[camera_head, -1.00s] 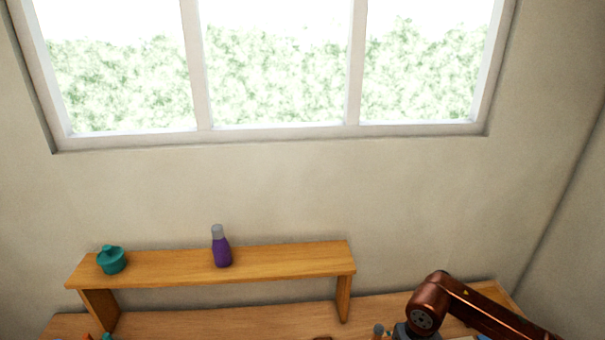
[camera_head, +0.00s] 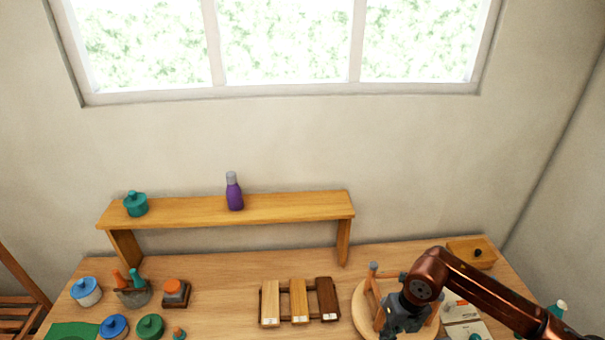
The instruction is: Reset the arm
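My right arm comes in from the right, copper-coloured, with its dark grey gripper (camera_head: 400,318) hanging over a round wooden turntable-like disc (camera_head: 362,318) on the table. The gripper's fingertips lie at or below the bottom edge, so I cannot tell whether it is open or shut, or whether it touches the wooden frame (camera_head: 373,283) standing on the disc. My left arm and gripper are not in view.
A wooden table (camera_head: 222,275) carries a raised shelf (camera_head: 285,208) with a teal pot (camera_head: 136,205) and a purple bottle (camera_head: 234,194). Several lidded pots stand at left. Wood samples (camera_head: 299,301) lie in the middle. A wooden tray (camera_head: 472,252) is at back right.

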